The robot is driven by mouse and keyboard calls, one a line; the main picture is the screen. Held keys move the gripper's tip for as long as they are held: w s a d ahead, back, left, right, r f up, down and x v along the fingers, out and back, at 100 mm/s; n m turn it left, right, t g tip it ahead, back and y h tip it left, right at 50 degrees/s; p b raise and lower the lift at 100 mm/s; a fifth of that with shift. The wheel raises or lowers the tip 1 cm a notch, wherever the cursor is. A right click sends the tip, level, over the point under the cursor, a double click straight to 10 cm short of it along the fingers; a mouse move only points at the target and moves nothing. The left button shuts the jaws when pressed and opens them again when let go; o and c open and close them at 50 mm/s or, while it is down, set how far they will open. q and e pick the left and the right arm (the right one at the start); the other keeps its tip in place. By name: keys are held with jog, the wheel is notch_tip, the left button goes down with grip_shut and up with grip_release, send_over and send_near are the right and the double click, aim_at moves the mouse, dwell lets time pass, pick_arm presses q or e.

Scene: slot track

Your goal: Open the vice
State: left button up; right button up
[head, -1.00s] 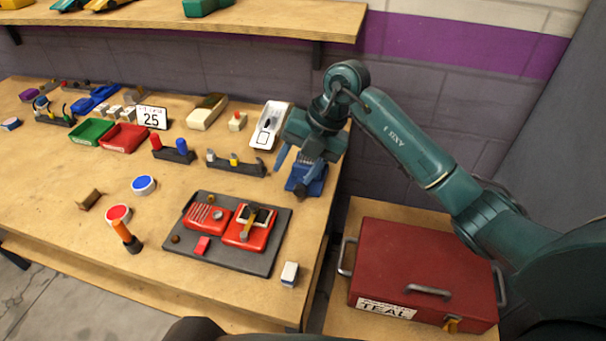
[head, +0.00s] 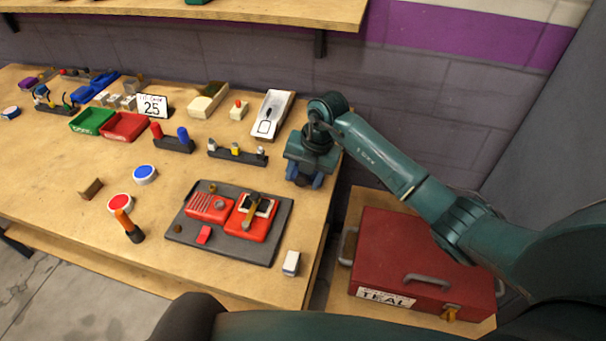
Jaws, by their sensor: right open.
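The blue vice (head: 317,182) is at the right edge of the workbench. It is mostly hidden under my right gripper (head: 304,174); only small blue parts show below and beside the hand. My right gripper points down over the vice with its jaws open. The fingertips are hard to make out against the vice, and I cannot tell whether they touch it. The vice's handle and jaws are hidden. My left gripper is not in view.
A dark tray (head: 186,233) with red car parts lies on the workbench left of the vice. A white-topped block (head: 291,263) sits near the front edge. A white car body (head: 272,115) is behind the vice. A red toolbox (head: 405,250) stands to the right.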

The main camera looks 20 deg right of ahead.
jog(key=shift+f, duration=0.25)
jog(key=c, duration=1)
jog(key=shift+o, duration=0.2)
jog(key=shift+w+a+r, duration=0.1)
jog(key=shift+r, duration=0.05)
